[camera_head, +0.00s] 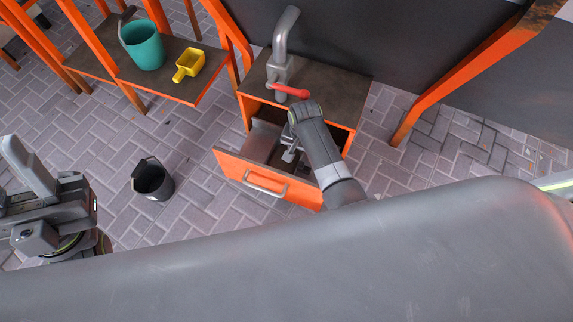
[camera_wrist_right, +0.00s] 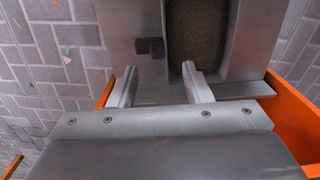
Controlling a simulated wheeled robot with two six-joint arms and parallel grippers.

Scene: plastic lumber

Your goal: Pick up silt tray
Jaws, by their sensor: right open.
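A grey metal tray (camera_wrist_right: 243,35) with a brown, silt-like filling (camera_wrist_right: 197,30) fills the top of the right wrist view; I take it to be the silt tray. A small dark tab (camera_wrist_right: 150,47) sits on its left part. My right gripper (camera_wrist_right: 159,68) is open, its fingers apart at the tray's near edge, with the tab just beyond the gap. I cannot tell whether the fingers touch the tray. In the head view the right gripper (camera_head: 291,153) reaches into the open drawer, and my arm hides much of the drawer's inside. My left arm shows at the left; its gripper cannot be made out.
The orange drawer (camera_head: 235,166) is pulled out of a cabinet (camera_head: 345,80) bearing a grey tap with a red lever (camera_head: 291,91). A black bucket (camera_head: 153,182) stands on the paving. A teal bucket (camera_head: 145,50) and yellow scoop (camera_head: 188,66) sit on a low shelf.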

